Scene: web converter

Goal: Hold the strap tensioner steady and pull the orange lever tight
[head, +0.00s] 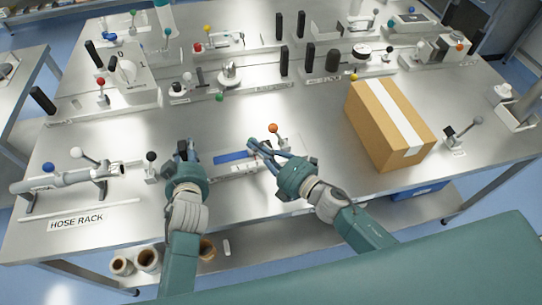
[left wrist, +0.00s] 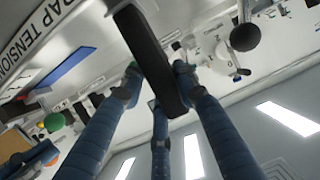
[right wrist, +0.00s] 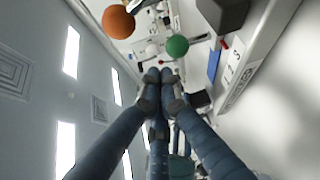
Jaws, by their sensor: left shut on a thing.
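The strap tensioner (head: 230,158) sits mid-table, with a blue strip on a pale base. The blue strip (left wrist: 65,68) and part of its label show in the left wrist view. My left gripper (head: 187,150) is shut on an upright black bar handle (left wrist: 148,55) at the tensioner's left end. The orange ball (head: 273,128) of the lever stands at the tensioner's right end; it shows in the right wrist view (right wrist: 118,22). My right gripper (right wrist: 160,76) is beside and below the ball, apart from it, its fingertips together with nothing visible between them. The lever's stem is mostly hidden.
A taped cardboard box (head: 385,125) stands right of my right gripper. A hose rack (head: 75,180) and a black-knobbed lever (head: 151,158) are left of my left gripper. Several knobbed fixtures line the back.

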